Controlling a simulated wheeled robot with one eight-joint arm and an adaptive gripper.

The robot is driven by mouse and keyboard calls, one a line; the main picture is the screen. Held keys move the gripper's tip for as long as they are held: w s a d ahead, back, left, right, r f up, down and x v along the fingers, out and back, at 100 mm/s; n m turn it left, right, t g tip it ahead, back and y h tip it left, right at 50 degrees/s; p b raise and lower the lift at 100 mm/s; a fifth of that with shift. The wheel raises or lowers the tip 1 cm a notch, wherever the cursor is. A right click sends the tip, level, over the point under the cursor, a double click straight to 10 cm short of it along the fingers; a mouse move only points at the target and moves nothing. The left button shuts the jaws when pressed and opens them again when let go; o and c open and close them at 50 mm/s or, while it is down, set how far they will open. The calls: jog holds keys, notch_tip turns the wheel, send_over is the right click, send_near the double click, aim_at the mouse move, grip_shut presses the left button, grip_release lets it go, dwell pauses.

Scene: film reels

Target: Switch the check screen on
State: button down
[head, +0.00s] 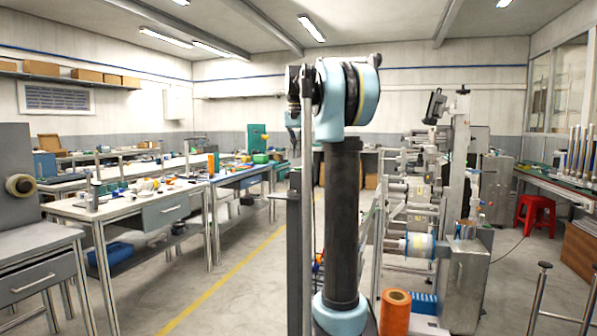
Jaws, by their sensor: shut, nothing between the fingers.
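A small dark panel (434,107), tilted and seen from an angle, is mounted high on the reel machine (420,190) right of centre. It looks like a screen, but I cannot tell whether it is the check screen. I see no lit picture on it and no switch that I can make out. My own arm stands upright in the middle of the head view and hides part of the room behind it. I cannot make out my gripper's fingers in this view.
An orange roll (395,312) stands low in front of the machine. Workbenches (130,212) with small items line the left. A red stool (536,213) stands at the right near a long bench (570,190). Open floor with a yellow line (225,285) lies left of my arm.

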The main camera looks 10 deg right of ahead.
jog(key=shift+r, duration=1.7)
jog(key=s+f+n+t, duration=0.1)
jog(key=s+f+n, duration=0.2)
jog(key=s+f, duration=1.6)
jog(key=s+a+f+n+t, duration=0.1)
jog(key=s+f+n, duration=0.2)
jog(key=s+f, duration=1.6)
notch_tip(320, 180, down, 6)
jog(key=shift+s+r, duration=0.15)
jog(key=shift+s, duration=0.15)
